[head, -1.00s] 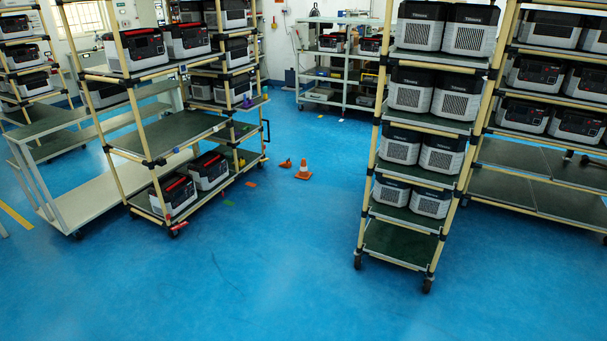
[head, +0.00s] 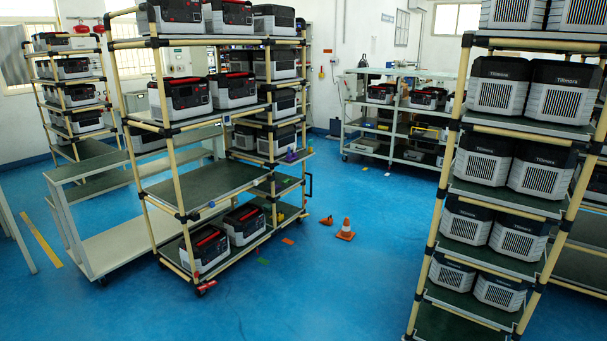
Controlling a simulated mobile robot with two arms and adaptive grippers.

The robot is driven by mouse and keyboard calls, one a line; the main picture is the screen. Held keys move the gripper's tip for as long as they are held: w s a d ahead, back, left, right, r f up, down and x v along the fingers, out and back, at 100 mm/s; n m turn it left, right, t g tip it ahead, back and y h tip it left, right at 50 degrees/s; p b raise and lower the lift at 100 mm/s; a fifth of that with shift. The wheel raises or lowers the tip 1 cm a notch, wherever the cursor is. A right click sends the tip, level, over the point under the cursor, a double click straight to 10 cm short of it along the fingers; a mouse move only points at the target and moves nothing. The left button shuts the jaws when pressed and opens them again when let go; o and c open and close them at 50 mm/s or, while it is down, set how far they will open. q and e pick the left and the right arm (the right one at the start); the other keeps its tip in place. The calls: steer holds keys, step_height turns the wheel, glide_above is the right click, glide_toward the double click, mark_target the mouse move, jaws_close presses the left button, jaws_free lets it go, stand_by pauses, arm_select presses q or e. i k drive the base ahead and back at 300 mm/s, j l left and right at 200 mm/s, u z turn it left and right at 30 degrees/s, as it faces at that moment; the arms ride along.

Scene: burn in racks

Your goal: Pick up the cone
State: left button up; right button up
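An orange cone (head: 346,229) with a pale band stands upright on the blue floor, a little right of the middle of the head view. A small orange object (head: 327,220) lies just left of it; it looks like a second cone tipped over, but it is too small to be sure. Neither of my grippers shows in the head view.
A rack (head: 205,191) with black-and-grey power units stands left of the cone. Another loaded rack (head: 489,187) stands at the right, nearer. A white shelf (head: 347,128) stands behind. The blue floor (head: 330,290) between the racks is clear, with small coloured marks near the left rack.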

mark_target(345, 233)
steer(key=i, duration=3.4)
steer(key=i+z, duration=0.1)
steer(key=i, duration=0.65)
steer(key=i+j+z, duration=0.15)
steer(key=i, duration=0.6)
